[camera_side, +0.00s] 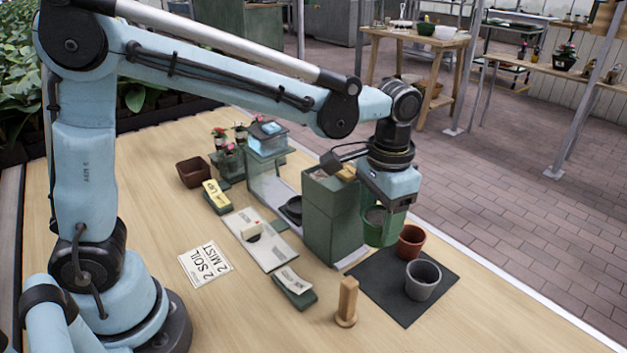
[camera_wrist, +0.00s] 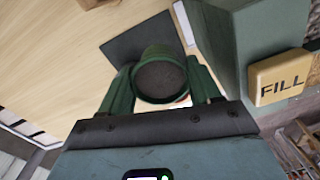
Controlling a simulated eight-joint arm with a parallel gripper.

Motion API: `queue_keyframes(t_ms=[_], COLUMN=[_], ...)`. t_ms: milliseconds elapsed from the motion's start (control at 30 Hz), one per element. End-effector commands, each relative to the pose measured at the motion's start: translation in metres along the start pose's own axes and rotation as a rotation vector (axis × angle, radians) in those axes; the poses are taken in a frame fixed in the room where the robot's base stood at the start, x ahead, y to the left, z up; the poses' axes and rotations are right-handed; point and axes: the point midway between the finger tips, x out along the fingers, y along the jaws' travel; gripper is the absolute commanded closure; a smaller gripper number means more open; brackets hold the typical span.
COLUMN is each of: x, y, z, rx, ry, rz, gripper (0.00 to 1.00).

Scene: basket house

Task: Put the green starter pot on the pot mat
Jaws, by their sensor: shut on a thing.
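The green starter pot (camera_side: 380,232) is held upright in my gripper (camera_side: 387,212), in front of the tall dark green box. In the wrist view the pot (camera_wrist: 160,82) sits between both green fingers, and dark soil shows inside its round rim. The pot mat (camera_side: 378,292) is a dark square on the table, below and a little right of the pot. It also shows in the wrist view (camera_wrist: 140,38) beyond the pot. The pot appears to be above the table, apart from the mat.
A terracotta pot (camera_side: 411,242) and a grey pot (camera_side: 422,280) stand on the mat's right side. The tall green box (camera_side: 333,218) with a yellow FILL plate (camera_wrist: 281,76) is close by. A wooden peg (camera_side: 347,303) stands left of the mat. The mat's left part is bare.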

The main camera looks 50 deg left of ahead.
Motion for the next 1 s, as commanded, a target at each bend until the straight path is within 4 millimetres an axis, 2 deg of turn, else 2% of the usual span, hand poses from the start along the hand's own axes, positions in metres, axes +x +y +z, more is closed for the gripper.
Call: queue_keyframes(t_ms=[100, 467, 1000], x=[0.012, 0.028, 0.066], y=[0.0, 0.001, 0.001], z=[0.0, 0.0, 0.0], rx=[0.0, 0.0, 0.0], ry=[0.0, 0.0, 0.0], rz=[0.0, 0.0, 0.0], gripper=[0.67, 0.68, 0.68])
